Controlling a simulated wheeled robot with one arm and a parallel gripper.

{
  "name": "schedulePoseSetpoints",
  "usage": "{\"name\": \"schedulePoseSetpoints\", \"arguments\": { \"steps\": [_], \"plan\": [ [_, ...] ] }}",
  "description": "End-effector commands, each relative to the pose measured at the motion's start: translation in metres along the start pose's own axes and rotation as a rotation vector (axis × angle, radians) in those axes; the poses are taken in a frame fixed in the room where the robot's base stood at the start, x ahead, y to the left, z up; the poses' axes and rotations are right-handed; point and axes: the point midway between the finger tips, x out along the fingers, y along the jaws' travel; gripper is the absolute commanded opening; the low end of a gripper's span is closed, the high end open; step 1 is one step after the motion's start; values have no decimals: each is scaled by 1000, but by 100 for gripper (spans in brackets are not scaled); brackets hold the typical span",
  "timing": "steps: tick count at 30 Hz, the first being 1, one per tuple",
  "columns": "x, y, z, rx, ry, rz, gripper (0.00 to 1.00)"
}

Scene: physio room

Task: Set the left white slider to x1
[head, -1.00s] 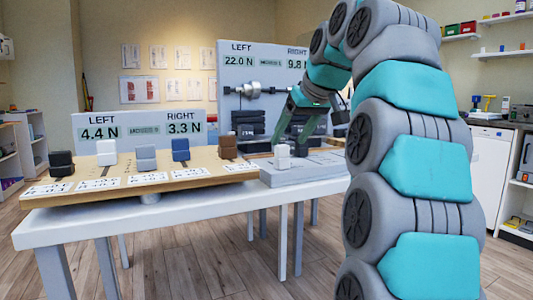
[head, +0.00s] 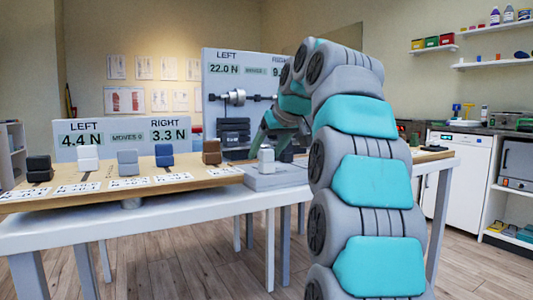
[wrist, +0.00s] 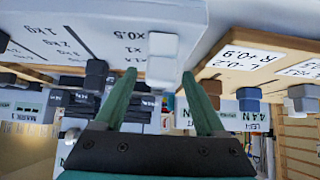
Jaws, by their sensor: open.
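The white slider block (head: 266,160) stands on a grey panel (head: 262,179) right of the wooden board. In the wrist view, this white slider (wrist: 162,58) is beside printed marks that include x0.5 and x1; its exact setting is unclear. My gripper (wrist: 158,78) is open, with one green finger on each side of the slider in that picture. Contact cannot be told. A dark slider (wrist: 96,75) stands on the same panel by kg marks.
The wooden board (head: 215,176) carries several blocks, including another white one (head: 88,158). A small display (head: 125,138) reads left 4.4 N, right 3.3 N. A larger display panel (head: 212,65) behind reads left 22.0 N. The white table (head: 60,232) edge is clear in front.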

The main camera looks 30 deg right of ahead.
Motion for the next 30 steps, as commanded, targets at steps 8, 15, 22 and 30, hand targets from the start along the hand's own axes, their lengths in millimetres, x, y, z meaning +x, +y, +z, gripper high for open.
{"name": "schedulePoseSetpoints", "arguments": {
  "steps": [8, 15, 22, 30],
  "plan": [
    [1, 0, 0, 0, 0, 0, 68],
    [1, 0, 0, 0, 0, -1, 41],
    [2, 0, 0, 0, 0, -1, 15],
    [2, 0, 0, 0, 0, -1, 0]
  ]
}}
